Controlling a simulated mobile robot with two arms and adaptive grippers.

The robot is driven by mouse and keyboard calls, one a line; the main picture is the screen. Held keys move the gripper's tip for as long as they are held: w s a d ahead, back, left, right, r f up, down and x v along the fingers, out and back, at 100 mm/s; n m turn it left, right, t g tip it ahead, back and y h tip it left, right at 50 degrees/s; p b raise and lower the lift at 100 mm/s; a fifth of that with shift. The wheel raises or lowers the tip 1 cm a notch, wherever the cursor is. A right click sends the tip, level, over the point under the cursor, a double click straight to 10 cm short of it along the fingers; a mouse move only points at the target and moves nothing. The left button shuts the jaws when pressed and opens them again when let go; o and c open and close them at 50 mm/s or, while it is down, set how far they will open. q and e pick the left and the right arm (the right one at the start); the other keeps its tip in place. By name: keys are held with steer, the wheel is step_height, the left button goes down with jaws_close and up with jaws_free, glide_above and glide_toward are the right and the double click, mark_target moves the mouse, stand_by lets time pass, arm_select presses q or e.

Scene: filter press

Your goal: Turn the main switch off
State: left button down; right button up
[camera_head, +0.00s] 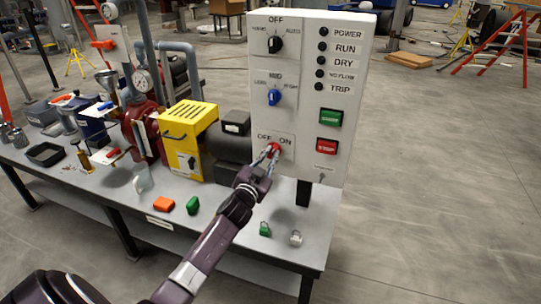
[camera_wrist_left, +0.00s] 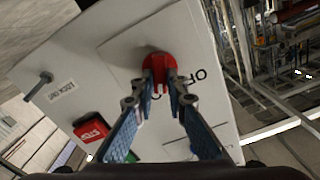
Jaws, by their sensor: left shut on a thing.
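The main switch (camera_head: 275,147) is a red knob low on the white control panel, by the OFF and ON labels. In the left wrist view the red knob (camera_wrist_left: 158,64) sits between my fingertips. My left gripper (camera_head: 269,155) is shut on this knob, its fingers pointing at the panel face; it also shows in the left wrist view (camera_wrist_left: 160,90). The fingers partly cover the knob and labels, so I cannot tell which way it points. My right gripper is in neither view.
The white panel (camera_head: 350,70) also has a black selector (camera_head: 275,44), a blue selector (camera_head: 274,97), a green button (camera_head: 331,117) and a red stop button (camera_head: 327,146). Padlocks and a yellow box (camera_head: 186,135) stand on the grey table (camera_head: 225,220). Open floor lies to the right.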

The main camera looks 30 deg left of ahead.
arm_select(q)
steer(key=n+p, duration=0.1)
steer(key=n, duration=0.3)
steer(key=shift+a+n, duration=0.1)
steer(key=shift+n, duration=0.3)
steer(key=n+p, duration=0.1)
steer(key=n, duration=0.1)
steer(key=shift+n, duration=0.3)
steer(key=n+p, duration=0.1)
steer(key=n, duration=0.2)
steer(key=shift+a+n, duration=0.1)
steer(key=shift+n, duration=0.2)
steer(key=shift+f+n, duration=0.1)
steer(key=shift+n, duration=1.2)
